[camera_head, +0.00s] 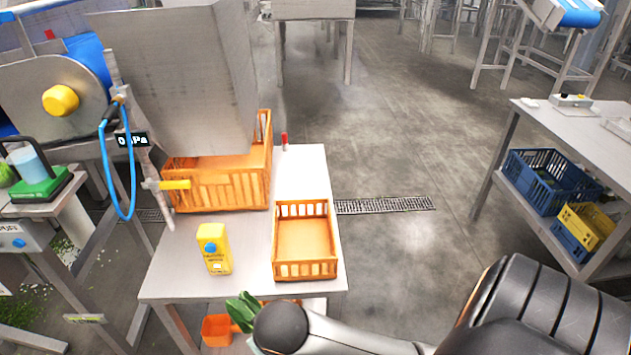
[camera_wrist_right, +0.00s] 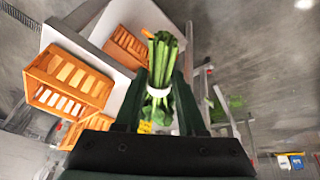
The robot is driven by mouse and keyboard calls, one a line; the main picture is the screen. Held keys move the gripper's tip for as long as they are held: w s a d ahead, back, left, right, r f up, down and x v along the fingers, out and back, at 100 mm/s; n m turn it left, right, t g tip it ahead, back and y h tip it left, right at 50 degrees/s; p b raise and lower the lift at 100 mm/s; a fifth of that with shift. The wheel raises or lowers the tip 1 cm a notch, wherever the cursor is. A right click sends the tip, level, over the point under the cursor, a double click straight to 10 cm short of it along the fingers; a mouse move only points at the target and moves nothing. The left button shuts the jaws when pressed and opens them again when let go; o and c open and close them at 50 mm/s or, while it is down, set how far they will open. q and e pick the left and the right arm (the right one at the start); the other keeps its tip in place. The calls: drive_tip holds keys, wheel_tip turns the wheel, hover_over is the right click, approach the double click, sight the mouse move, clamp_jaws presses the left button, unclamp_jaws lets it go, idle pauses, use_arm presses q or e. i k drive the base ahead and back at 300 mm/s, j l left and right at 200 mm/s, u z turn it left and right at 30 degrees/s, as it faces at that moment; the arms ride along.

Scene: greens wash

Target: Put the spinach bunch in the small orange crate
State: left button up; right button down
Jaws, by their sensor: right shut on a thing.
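The spinach bunch (camera_wrist_right: 163,55) shows green stems with a white band in the right wrist view. My right gripper (camera_wrist_right: 167,92) is shut on it around the band. In the head view, the spinach's green leaves (camera_head: 241,311) show just off the table's front edge; my right arm hides the rest of the bunch and the gripper. The small orange crate (camera_head: 305,270) stands upright and empty on the table, beyond the spinach and to its right. My left gripper is in neither view.
A yellow bottle (camera_head: 214,250) stands on the metal table (camera_head: 170,280) left of the small crate. A larger orange crate (camera_head: 220,190) sits behind, under a grey metal chute (camera_head: 190,80). An orange bin (camera_head: 216,330) is below the table's front edge.

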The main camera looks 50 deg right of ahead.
sight(314, 245)
drive_tip(key=k+l+u, duration=0.1)
drive_tip(key=k+l, duration=0.25)
drive_tip(key=k+l+u, duration=0.15)
drive_tip(key=k+l, duration=0.15)
drive_tip(key=k, duration=0.3)
drive_tip(key=i, duration=0.4)
